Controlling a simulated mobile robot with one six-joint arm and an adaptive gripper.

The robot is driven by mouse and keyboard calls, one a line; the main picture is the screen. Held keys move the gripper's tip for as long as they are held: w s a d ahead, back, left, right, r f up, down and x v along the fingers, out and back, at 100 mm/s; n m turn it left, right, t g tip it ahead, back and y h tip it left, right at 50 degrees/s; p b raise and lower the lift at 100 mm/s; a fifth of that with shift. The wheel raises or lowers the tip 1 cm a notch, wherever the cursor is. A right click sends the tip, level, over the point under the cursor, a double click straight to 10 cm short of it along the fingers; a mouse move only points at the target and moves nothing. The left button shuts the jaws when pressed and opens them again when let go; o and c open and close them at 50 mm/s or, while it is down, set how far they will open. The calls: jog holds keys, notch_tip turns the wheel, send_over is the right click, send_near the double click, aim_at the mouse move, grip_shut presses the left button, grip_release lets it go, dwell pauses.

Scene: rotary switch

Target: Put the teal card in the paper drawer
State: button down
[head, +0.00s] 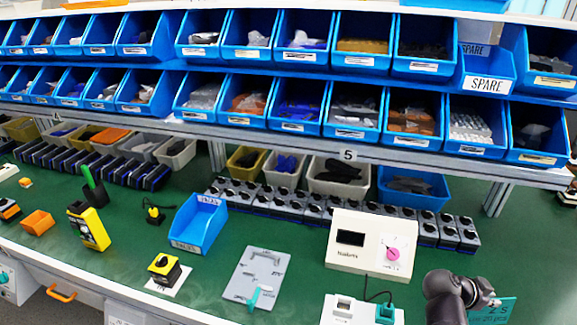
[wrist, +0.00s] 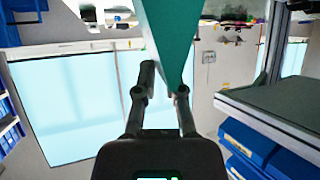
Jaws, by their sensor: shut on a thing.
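The teal card (head: 505,309) shows at the lower right of the head view, with printed text on it and its lower part cut off by the frame. In the wrist view the teal card (wrist: 170,35) extends from between the fingers up to the top edge. My gripper (wrist: 164,82) is shut on the card. In the head view my gripper (head: 489,301) is at the card's left side, partly hidden by my dark wrist.
The green bench (head: 130,258) carries a white device (head: 372,243) with a pink knob, a grey plate (head: 257,278), a blue bin (head: 199,223) and a yellow-black switch (head: 165,267). Shelves of blue bins (head: 292,112) span the back. Green surface is free between the items.

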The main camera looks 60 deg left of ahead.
notch_tip(320, 180, up, 24)
jog(key=p, duration=2.2)
jog(key=shift+f, duration=0.25)
jog(key=shift+s, duration=0.1)
